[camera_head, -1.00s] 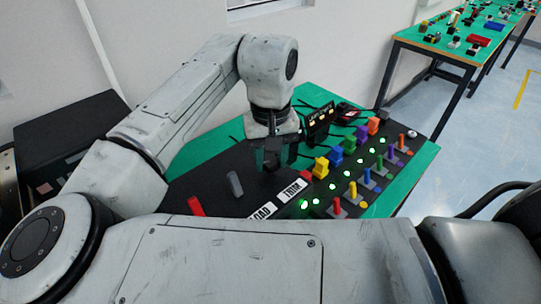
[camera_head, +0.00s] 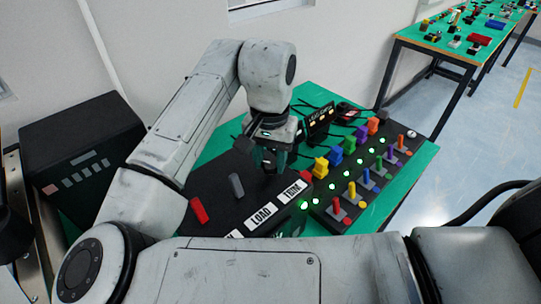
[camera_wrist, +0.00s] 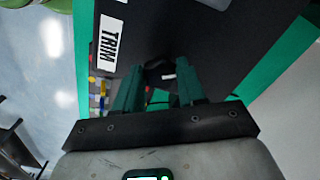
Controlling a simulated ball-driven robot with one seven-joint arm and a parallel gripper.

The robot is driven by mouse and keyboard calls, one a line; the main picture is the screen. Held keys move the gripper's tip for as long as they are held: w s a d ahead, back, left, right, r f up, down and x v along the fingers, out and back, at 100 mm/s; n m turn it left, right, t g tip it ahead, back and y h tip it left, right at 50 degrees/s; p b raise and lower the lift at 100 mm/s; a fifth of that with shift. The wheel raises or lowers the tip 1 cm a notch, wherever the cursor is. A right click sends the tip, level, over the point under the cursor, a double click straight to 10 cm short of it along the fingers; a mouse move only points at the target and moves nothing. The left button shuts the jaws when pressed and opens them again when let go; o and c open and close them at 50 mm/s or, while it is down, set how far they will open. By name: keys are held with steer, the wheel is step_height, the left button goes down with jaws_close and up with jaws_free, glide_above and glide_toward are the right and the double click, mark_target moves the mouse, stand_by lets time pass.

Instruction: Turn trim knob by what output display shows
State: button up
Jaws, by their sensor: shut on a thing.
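My gripper (camera_head: 270,164) points down at the dark panel (camera_head: 215,172), just behind the white TRIM label (camera_head: 293,190). In the wrist view its two green fingers (camera_wrist: 158,92) are shut around a black knob (camera_wrist: 154,66) with a white mark beside it; the fingers hide part of the knob. The TRIM label also shows in the wrist view (camera_wrist: 109,42). A small black display unit (camera_head: 320,118) with pale lit readouts stands at the back of the panel; its figures are too small to read.
A grey lever (camera_head: 237,185) and a red lever (camera_head: 198,210) stand left of my gripper. A LOAD label (camera_head: 262,215) lies in front. Coloured blocks, green lights and several switches fill the right side. A black box (camera_head: 80,150) stands at the left.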

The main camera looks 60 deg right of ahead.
mark_target(269, 164)
steer(key=shift+w+m, duration=0.1)
steer(key=shift+m, duration=1.5)
steer(key=o, duration=1.1)
step_height(269, 164, up, 11)
steer(key=shift+f, duration=0.1)
